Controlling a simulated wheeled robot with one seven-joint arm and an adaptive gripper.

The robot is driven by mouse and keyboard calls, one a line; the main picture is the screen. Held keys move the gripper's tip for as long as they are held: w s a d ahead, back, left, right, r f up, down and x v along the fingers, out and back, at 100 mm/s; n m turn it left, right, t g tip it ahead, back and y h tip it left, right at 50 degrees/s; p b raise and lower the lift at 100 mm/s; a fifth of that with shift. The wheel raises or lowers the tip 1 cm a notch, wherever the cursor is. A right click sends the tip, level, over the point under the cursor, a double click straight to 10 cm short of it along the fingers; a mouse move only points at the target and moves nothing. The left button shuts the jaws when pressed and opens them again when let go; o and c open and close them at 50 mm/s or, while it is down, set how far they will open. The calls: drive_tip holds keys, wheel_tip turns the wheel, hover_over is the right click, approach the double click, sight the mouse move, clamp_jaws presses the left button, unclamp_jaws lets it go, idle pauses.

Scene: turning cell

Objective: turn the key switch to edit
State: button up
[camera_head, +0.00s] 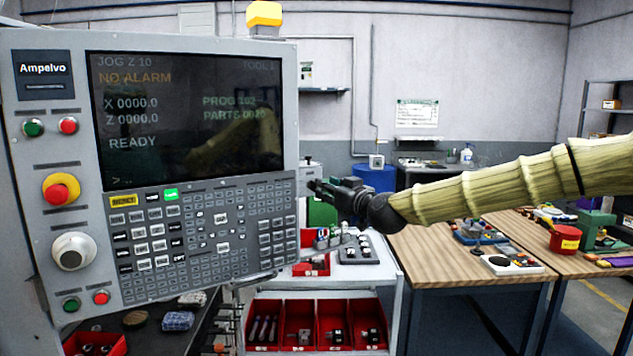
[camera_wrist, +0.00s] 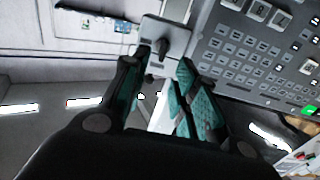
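The control panel (camera_head: 290,100) fills the left of the head view; its screen (camera_head: 185,120) reads JOG Z 10, NO ALARM and READY. A small grey box (camera_head: 309,166) sticks out from the panel's right edge, partly behind my gripper. In the wrist view it is a pale plate (camera_wrist: 180,40) with a dark key-like knob (camera_wrist: 160,46), which looks like the key switch. Its position labels cannot be read. My gripper (camera_wrist: 166,60) is open, with its fingertips apart on either side of the knob and no clear contact. It also shows in the head view (camera_head: 314,187).
The panel's keypad (camera_head: 205,235) lies close to my gripper. A white cart (camera_head: 396,300) with red bins stands below it. A wooden workbench (camera_head: 430,255) with tools is to the right, and a blue drum (camera_head: 374,180) stands behind.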

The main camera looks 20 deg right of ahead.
sight(312, 186)
drive_tip(key=p+x, duration=0.2)
drive_tip(key=x, duration=0.4)
idle(0.3)
drive_tip(key=shift+c, duration=0.2)
clamp_jaws()
